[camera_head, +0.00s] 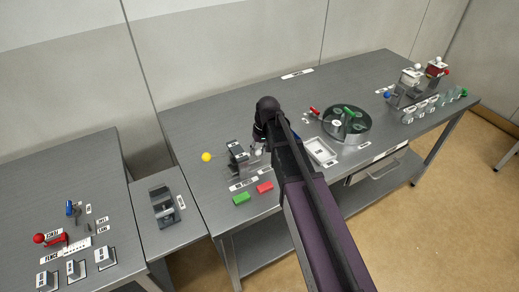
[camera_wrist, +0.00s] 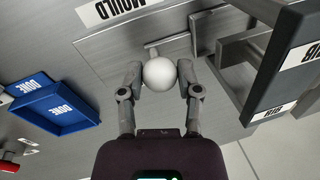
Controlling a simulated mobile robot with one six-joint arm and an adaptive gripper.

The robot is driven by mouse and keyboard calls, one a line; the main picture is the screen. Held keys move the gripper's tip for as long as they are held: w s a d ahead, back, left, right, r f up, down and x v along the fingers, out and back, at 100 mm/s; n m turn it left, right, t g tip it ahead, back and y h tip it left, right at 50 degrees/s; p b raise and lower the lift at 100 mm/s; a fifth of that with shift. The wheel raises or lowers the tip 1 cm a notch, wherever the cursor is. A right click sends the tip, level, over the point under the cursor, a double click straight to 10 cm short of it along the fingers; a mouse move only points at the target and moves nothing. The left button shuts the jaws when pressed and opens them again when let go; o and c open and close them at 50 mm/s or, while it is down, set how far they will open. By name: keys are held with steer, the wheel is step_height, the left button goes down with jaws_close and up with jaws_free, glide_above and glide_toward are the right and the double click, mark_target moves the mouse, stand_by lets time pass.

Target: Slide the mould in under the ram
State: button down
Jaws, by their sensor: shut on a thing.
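In the wrist view, my gripper (camera_wrist: 159,80) is shut on a white ball knob (camera_wrist: 160,72), one finger on each side. A short rod runs from the knob to a grey metal bar and block (camera_wrist: 205,30), apparently the mould. It lies by a flat plate (camera_wrist: 115,55) near a label reading MOULD (camera_wrist: 112,9). The dark press body (camera_wrist: 285,65) with white labels stands close to the right; I cannot tell how far the mould is under the ram. In the head view, the press (camera_head: 237,154) is left of my gripper (camera_head: 258,149), which my arm partly hides.
A white tray (camera_head: 321,150) and round turntable (camera_head: 347,127) stand right of my arm.

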steer(key=shift+s+a, duration=0.1)
steer(key=shift+a, duration=0.2)
steer(key=shift+c, duration=1.5)
jaws_free()
steer(key=shift+a, duration=0.1)
steer(key=shift+s, duration=0.1)
steer(key=shift+d, duration=0.2)
steer(key=s+d+r+m+p, duration=0.1)
steer(key=s+d, duration=0.3)
steer(key=s, duration=0.1)
steer(key=s+d+r+h+p, duration=0.1)
steer(key=s+d, duration=0.3)
steer(key=s, duration=0.1)
steer(key=s+d+r+m+h+p, duration=0.1)
steer(key=s+d, duration=0.3)
steer(key=s, duration=0.1)
steer(key=shift+s+d+m+t, duration=0.15)
steer(key=shift+d+m+t, duration=0.15)
steer(key=shift+d, duration=0.05)
